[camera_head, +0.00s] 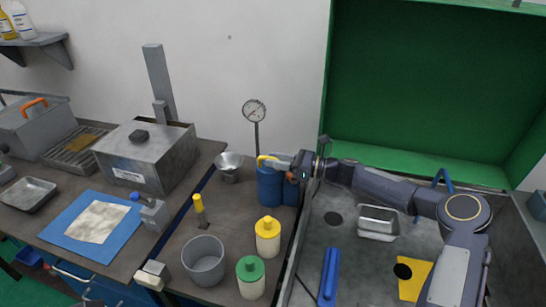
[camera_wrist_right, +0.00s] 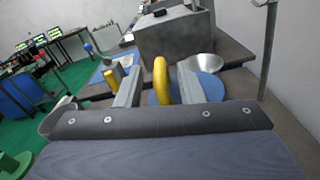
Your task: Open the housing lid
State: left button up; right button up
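A blue cylinder (camera_head: 269,184) with a yellow loop handle (camera_head: 266,159) stands on the dark bench, next to the sink unit. In the right wrist view the yellow handle (camera_wrist_right: 161,80) rises from a round blue top (camera_wrist_right: 207,88). My right gripper (camera_wrist_right: 160,90) is open, with one finger on each side of the handle and gaps visible. A grey metal box (camera_head: 143,160) with a black knob (camera_head: 138,135) stands further left; its top looks closed. I cannot tell which of these carries the housing lid. My left gripper is not in view.
A metal funnel (camera_head: 229,164) and a gauge on a post (camera_head: 254,112) stand near the cylinder. A yellow-capped jar (camera_head: 268,240), a green-capped jar (camera_head: 250,281) and a grey pot (camera_head: 204,262) stand in front. The sink unit holds a small metal tray (camera_head: 378,222).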

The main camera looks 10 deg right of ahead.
jog(key=shift+x, duration=0.8)
grip_shut()
